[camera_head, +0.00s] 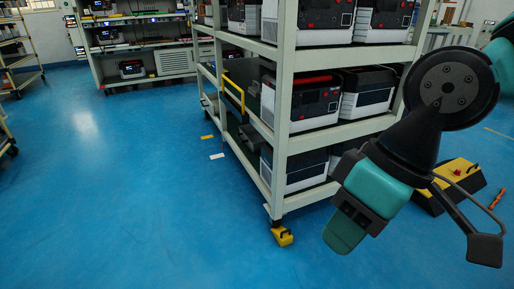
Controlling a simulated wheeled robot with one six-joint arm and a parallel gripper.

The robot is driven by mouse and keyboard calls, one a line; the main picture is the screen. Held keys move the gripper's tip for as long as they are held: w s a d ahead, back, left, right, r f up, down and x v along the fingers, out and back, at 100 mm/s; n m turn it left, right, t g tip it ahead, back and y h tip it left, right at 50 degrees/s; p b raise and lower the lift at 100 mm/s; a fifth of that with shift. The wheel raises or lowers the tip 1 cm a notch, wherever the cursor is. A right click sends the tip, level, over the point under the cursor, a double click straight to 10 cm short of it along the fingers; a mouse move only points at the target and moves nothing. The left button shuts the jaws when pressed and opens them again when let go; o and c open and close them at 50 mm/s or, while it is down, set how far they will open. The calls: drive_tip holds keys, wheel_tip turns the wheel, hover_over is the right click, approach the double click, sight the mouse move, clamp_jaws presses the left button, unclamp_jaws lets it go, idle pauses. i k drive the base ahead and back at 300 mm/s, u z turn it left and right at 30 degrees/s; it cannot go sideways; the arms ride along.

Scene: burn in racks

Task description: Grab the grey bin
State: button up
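I cannot pick out a grey bin for certain in this view. My gripper (346,232), teal and black, hangs at the right, in front of the near rack's lower corner in the picture. It points down and to the left. I see no object held in it, but its fingers are seen at an angle that hides whether they are open or shut.
A wheeled pale rack (286,110) holding several black-and-white boxed units (315,100) fills the centre. Its yellow caster (282,236) rests on the blue floor (130,200). A yellow-and-black unit (458,176) lies at the right. The left floor is clear; another rack (97,60) stands behind.

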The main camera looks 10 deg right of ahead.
sight(253, 138)
drive_tip(key=u, duration=0.6)
drive_tip(key=i, duration=0.45)
drive_tip(key=u, duration=0.7)
drive_tip(key=i, duration=1.6)
drive_tip(key=z, duration=0.95)
drive_tip(key=i, duration=0.6)
drive_tip(key=z, duration=0.5)
